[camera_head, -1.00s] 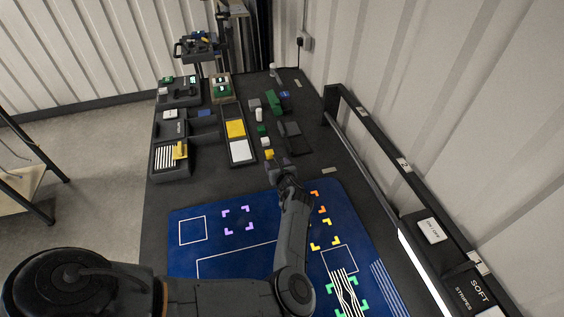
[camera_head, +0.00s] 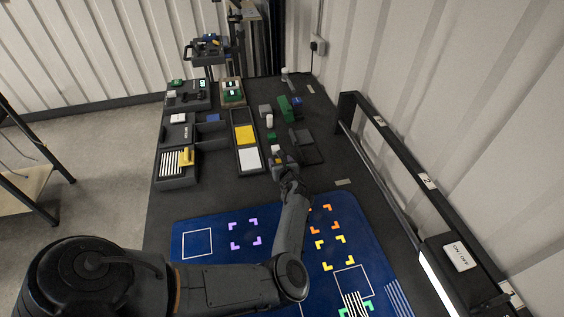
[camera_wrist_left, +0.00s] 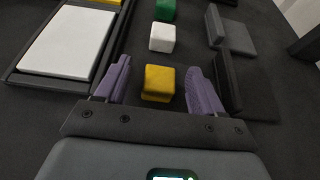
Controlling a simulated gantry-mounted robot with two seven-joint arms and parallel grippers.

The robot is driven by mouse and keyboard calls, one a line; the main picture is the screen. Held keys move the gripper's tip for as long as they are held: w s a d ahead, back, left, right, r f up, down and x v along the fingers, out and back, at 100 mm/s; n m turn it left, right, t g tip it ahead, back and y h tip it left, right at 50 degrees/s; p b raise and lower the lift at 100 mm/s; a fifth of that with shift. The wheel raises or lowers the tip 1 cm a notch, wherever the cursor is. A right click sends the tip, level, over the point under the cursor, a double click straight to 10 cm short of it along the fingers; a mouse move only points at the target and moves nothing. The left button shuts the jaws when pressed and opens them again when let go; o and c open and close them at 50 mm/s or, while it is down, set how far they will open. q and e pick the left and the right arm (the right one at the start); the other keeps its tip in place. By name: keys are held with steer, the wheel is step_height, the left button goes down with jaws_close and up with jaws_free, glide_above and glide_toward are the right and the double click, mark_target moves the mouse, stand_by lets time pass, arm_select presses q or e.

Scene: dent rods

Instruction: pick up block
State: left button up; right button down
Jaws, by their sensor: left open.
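A yellow block (camera_wrist_left: 158,83) sits on the dark table between the two purple fingers of my left gripper (camera_wrist_left: 158,68) in the left wrist view. The fingers are open, with a gap visible on each side of the block. A white block (camera_wrist_left: 162,37) and a green block (camera_wrist_left: 165,9) stand in a row beyond it. In the head view my left gripper (camera_head: 282,160) is just in front of the white block (camera_head: 275,148) and green block (camera_head: 271,136), and largely hides the yellow block. My right gripper is not in view.
A dark tray (camera_head: 260,170) with yellow and white panels lies left of the gripper. Grey angled pieces (camera_wrist_left: 230,30) stand to the right in the wrist view. A blue mat (camera_head: 215,262) covers the near table. A black rail (camera_head: 385,135) runs along the right.

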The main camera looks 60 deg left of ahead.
arm_select(q)
steer(key=shift+d+f, duration=0.15)
steer(key=shift+d, duration=0.05)
steer(key=shift+c, duration=0.6)
steer(key=c, duration=0.9)
steer(key=shift+c, duration=0.2)
